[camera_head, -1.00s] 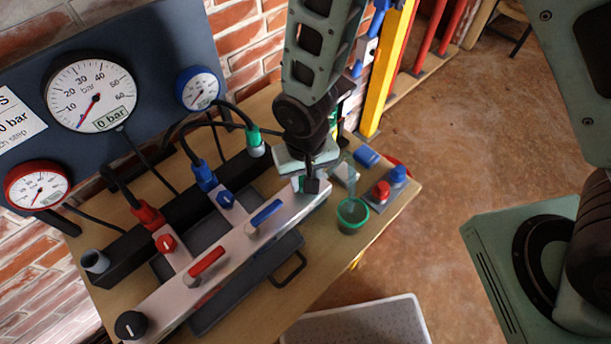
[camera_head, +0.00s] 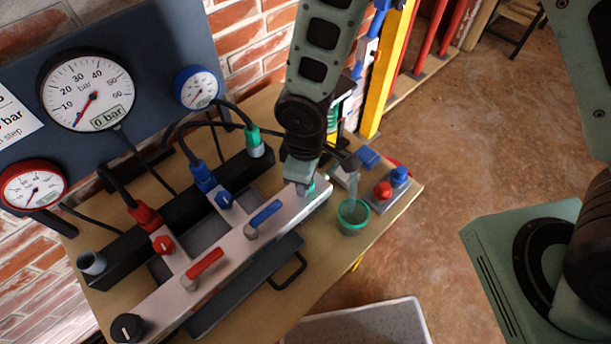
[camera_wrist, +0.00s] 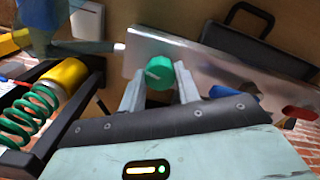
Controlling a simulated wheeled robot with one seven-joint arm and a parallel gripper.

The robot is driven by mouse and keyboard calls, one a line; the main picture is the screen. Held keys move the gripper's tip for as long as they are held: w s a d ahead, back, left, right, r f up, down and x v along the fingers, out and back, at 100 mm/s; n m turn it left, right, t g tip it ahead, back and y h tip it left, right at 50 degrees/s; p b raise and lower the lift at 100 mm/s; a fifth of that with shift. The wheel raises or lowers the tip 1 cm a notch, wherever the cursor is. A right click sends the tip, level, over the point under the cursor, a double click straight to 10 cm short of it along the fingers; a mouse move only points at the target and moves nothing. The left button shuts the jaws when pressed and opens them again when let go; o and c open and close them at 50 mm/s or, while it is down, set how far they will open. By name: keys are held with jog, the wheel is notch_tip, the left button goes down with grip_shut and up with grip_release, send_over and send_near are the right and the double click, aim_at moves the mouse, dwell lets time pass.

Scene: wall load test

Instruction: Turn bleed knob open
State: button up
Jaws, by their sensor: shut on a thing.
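The bleed knob is a small green knob with a pale pointer mark, at the right end of the silver manifold bar (camera_head: 222,252). In the wrist view the green knob (camera_wrist: 160,73) sits between the two grey fingers of my gripper (camera_wrist: 160,88). The fingers are shut on it from both sides. In the head view my gripper (camera_head: 306,184) points down at the bar's end, and a bit of the green knob (camera_head: 309,188) shows beside it. The pointer on the knob slants in the wrist view.
A blue lever (camera_head: 265,214) and a red lever (camera_head: 206,263) stand on the bar. Red and blue buttons (camera_head: 383,189) lie further right. The large gauge (camera_head: 88,90) reads near zero; its display says 0 bar.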

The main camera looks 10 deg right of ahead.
jog(key=shift+n, duration=1.5)
jog(key=o, duration=1)
notch_tip(320, 180, up, 18)
jog(key=shift+f, duration=0.25)
